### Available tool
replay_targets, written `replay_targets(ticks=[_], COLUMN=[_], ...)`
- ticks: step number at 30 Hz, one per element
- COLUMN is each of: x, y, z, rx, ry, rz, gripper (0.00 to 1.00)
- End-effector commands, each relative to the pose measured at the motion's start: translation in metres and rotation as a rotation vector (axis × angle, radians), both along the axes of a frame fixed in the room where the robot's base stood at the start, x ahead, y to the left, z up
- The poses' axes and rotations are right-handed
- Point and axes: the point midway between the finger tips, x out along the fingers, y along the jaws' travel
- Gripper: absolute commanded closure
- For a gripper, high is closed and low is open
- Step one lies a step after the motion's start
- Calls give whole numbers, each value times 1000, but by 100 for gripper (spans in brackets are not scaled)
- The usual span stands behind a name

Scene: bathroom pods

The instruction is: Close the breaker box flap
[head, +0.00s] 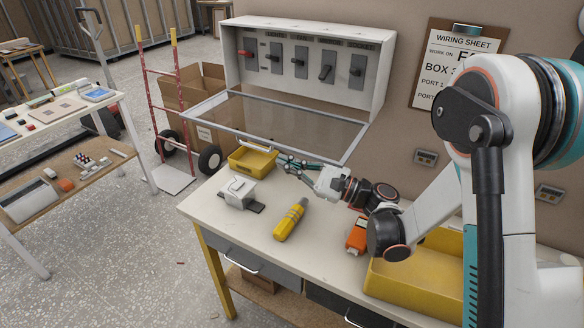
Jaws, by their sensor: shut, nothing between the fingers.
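The breaker box (311,61) is a white wall-mounted box with a row of several switches on grey plates, one with a red handle. Its flap (298,128), a clear panel in a pale frame, hangs open from the lower edge and sticks out roughly level over the workbench. My gripper (283,161) is shut and empty. It is below the flap, near the flap's front edge and handle. I cannot tell whether it touches the flap.
On the workbench (225,222) are a small yellow bin (252,160), a white device (238,192), a yellow tool (290,219), an orange device (357,236) and a large yellow tray (420,270). A clipboard (458,65) hangs right of the box.

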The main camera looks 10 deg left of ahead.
Motion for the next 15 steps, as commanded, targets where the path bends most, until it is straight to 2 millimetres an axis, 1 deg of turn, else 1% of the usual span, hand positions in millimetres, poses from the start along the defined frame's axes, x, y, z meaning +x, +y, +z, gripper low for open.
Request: replay_targets(ticks=[1,6,9,15], x=[1,8,11,14], y=[10,35,46,55], z=[1,6,9,12], rx=[1,0,0,0], ry=[0,1,0,0], rz=[3,2,1,0], gripper=[100,100,100,100])
